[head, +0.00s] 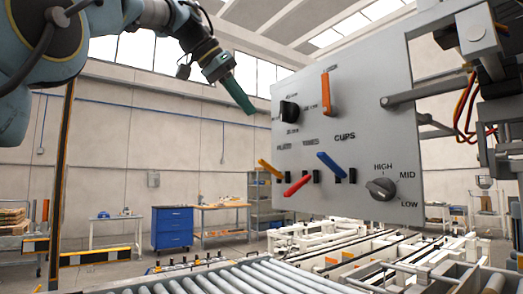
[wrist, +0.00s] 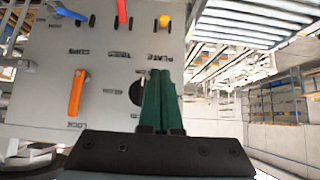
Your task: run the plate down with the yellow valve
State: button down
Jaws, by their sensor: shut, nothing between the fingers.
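The grey control panel (head: 345,140) carries a row of small lever valves. The yellow valve (head: 268,168) is leftmost, under the word PLATE, its handle slanting up to the left; its end shows at the top of the wrist view (wrist: 164,20). The red valve (head: 297,186) and blue valve (head: 331,164) stand to its right. My gripper (head: 250,111) has green fingers, shut and empty, left of the panel and higher than the yellow valve, apart from it. In the wrist view my gripper (wrist: 160,73) points toward the valve row. I cannot make out the plate itself.
An orange lever (head: 326,93) and a black knob (head: 289,111) sit above the valves; a grey HIGH-MID-LOW selector (head: 382,188) is at lower right. A roller conveyor (head: 215,281) runs below the panel.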

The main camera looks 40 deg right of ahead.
send_over(263, 160)
jog(key=d, duration=0.2)
jog(key=f+p, duration=0.1)
jog(key=f, duration=0.5)
jog(key=shift+w+f, duration=0.2)
jog(key=shift+a+f, duration=0.25)
jog(key=shift+f, duration=0.4)
jog(key=shift+a+f, duration=0.25)
jog(key=shift+f, duration=0.35)
jog(key=shift+w+a+f, duration=0.1)
jog(key=shift+a+f, duration=0.15)
jog(key=shift+f, duration=0.45)
jog(key=shift+f+b, duration=0.1)
jog(key=shift+b, duration=0.2)
jog(key=shift+a+f+h+b, duration=0.2)
jog(key=shift+h+b, duration=0.1)
jog(key=shift+b, duration=0.65)
